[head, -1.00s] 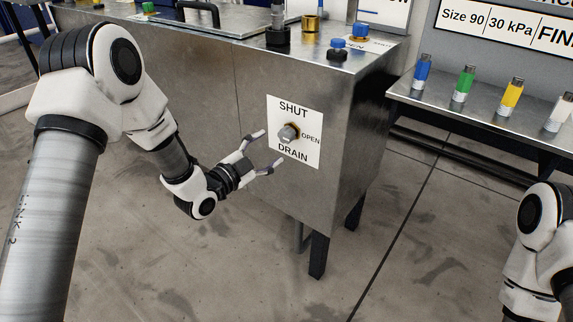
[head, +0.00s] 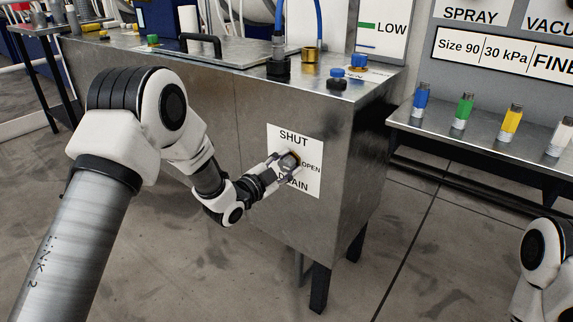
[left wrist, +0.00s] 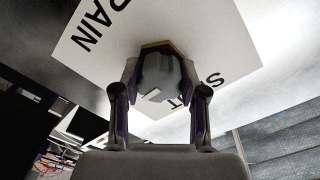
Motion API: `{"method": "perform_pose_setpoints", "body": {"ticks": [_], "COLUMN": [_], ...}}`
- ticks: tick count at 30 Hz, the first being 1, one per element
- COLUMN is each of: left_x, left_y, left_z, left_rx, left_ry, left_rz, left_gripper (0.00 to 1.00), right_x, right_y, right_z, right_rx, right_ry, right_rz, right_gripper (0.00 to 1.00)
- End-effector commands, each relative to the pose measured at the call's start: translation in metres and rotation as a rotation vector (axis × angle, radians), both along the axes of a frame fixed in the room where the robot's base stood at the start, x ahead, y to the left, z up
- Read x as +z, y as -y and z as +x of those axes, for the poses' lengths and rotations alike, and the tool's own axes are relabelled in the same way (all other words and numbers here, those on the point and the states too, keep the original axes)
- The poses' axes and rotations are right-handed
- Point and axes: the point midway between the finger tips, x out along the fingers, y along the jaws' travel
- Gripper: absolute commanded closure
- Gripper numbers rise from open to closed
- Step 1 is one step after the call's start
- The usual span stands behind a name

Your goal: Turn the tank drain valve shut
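The drain valve is a grey knob on a brass base (left wrist: 158,72), set in the white SHUT/OPEN/DRAIN plate (head: 309,182) on the front of the metal tank (head: 205,120). My left gripper (head: 287,163) is at the knob, with one finger on each side of it. In the left wrist view the fingertips (left wrist: 159,82) appear closed against the knob's sides. The fingers hide part of the knob and of the word DRAIN in the head view, so the knob's exact angle is hard to read. My right gripper is out of view.
A side bench (head: 483,132) at the right carries blue, green, yellow and white-banded fittings. Blue-capped (head: 337,78) and brass fittings (head: 311,57) stand on the tank top. Dark tank legs (head: 319,289) reach the floor, which is clear in front.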

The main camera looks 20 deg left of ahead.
Motion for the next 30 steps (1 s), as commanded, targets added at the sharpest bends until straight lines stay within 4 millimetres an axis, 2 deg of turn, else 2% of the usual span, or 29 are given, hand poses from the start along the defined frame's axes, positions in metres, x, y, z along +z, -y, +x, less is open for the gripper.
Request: {"method": "perform_pose_setpoints", "body": {"ticks": [14, 20, 30], "left_x": [0.002, 0.003, 0.004], "left_y": [0.0, 0.0, -0.001], "left_z": [0.0, 0.0, 0.0], "left_rx": [-0.001, -0.001, -0.001], "left_ry": [-0.022, -0.064, -0.17], "left_rz": [-0.064, -0.18, -0.468], "left_gripper": [0.92, 0.92, 0.92], "right_x": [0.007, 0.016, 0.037], "right_y": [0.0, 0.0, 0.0], "right_z": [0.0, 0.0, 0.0], "right_rx": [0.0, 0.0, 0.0], "right_ry": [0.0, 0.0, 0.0], "right_rz": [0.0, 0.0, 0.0], "right_gripper": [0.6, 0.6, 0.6]}}
